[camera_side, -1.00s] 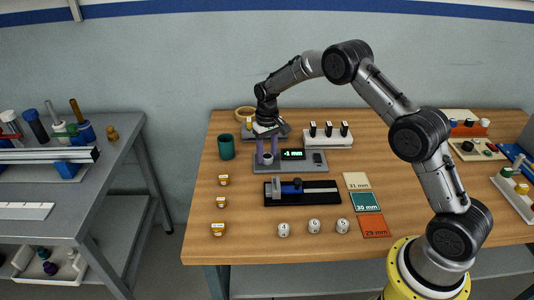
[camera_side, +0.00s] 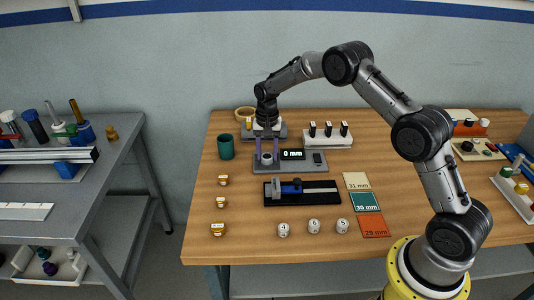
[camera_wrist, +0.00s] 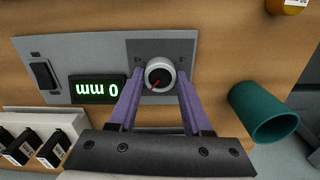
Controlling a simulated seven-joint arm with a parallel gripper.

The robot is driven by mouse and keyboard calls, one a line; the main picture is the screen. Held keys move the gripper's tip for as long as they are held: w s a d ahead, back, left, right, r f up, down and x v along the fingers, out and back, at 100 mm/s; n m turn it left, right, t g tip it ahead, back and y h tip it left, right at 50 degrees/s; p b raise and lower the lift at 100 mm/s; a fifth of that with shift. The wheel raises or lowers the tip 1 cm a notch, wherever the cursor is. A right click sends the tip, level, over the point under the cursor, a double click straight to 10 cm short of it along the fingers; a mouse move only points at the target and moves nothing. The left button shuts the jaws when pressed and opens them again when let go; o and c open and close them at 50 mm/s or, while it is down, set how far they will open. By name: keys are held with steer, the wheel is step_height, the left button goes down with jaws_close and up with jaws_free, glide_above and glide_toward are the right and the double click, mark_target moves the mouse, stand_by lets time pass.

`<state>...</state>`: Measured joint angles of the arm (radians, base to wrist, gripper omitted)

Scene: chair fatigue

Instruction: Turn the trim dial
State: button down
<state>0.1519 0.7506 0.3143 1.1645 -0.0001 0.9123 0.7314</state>
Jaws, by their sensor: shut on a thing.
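In the side view the dial (camera_side: 267,158) is at the left of the panel. My gripper (camera_wrist: 160,80) has purple fingers, which are shut on the dial from both sides. In the side view my gripper (camera_side: 267,154) reaches down over it. The panel's display (camera_side: 292,154) reads "0 mm" in both views. A dark rocker switch (camera_wrist: 44,75) is beside the display.
A teal cup (camera_side: 226,147) stands left of the panel. A white rack with black-topped pieces (camera_side: 328,141) is behind right. A black slide fixture (camera_side: 302,193) lies in front, with coloured mm cards (camera_side: 367,202) to its right.

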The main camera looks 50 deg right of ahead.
mark_target(267, 156)
stand_by(0.4)
steer(key=shift+c, duration=1.7)
jaws_free()
step_height(267, 156, up, 14)
